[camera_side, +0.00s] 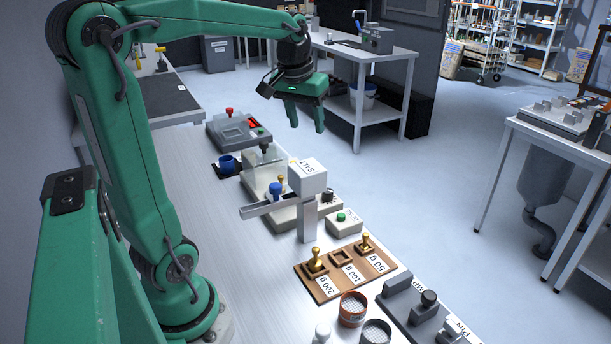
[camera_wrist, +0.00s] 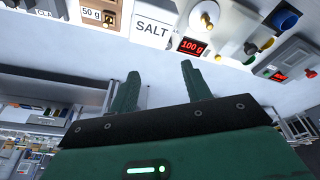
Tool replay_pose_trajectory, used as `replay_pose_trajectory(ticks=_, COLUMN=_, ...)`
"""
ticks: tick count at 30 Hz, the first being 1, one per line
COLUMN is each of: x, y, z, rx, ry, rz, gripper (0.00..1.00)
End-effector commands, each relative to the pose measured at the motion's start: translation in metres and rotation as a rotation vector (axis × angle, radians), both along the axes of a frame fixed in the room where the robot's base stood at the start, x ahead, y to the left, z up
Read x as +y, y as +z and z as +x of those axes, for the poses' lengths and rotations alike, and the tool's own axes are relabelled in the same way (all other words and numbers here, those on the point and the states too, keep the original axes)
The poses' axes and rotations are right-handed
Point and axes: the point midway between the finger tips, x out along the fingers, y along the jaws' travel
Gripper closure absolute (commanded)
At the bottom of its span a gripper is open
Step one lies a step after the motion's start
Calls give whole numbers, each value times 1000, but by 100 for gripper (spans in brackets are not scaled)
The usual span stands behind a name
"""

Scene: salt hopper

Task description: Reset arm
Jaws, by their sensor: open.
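My green gripper (camera_side: 305,125) is raised above the far end of the bench, with its two fingers apart and nothing between them. The fingers also show apart and empty in the wrist view (camera_wrist: 160,72). The white salt hopper (camera_side: 309,178), labelled SALT, stands on the bench below and in front of the gripper, apart from it. Its SALT label (camera_wrist: 152,29) shows near the top of the wrist view. A red display (camera_wrist: 191,46) there reads 100 g, with a brass weight (camera_wrist: 209,18) beside it.
A wooden weight tray (camera_side: 325,287) holds brass weights at 200 g and 50 g; its 100 g place looks empty. A blue cup (camera_side: 228,164), a green-button box (camera_side: 345,222) and a grey device (camera_side: 238,131) stand on the bench. Air around the gripper is clear.

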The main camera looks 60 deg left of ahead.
Motion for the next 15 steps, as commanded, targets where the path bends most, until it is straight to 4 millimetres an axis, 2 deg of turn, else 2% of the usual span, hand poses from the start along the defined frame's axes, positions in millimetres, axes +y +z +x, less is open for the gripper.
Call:
replay_pose_trajectory(ticks=1, x=-15, y=1, z=-6, rx=-14, ry=-37, rz=8, gripper=52)
replay_pose_trajectory(ticks=6, x=-55, y=-2, z=-27, rx=-57, ry=-147, rz=31, gripper=52)
replay_pose_trajectory(ticks=15, x=-113, y=-18, z=-71, rx=-137, ry=-337, rz=65, gripper=52)
